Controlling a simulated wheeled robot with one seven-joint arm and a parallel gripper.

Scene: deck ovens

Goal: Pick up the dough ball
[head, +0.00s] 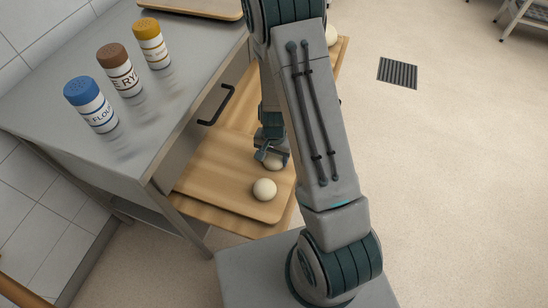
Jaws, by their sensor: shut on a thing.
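My gripper (272,155) is low over the wooden board (217,166) and shut on a pale dough ball (274,165). The gripper's fingers and my arm partly cover this ball, and I cannot tell whether it touches the board. A second pale dough ball (264,190) lies on the board just in front of the gripper, in full view. Another pale round ball (331,35) shows at the top, partly hidden behind my arm.
A steel counter (140,151) stands at the left, holding shakers with blue (92,105), brown (119,70) and yellow (152,43) lids. A black handle (217,104) sticks out beside the board. Open floor with a drain grate (398,73) lies at the right.

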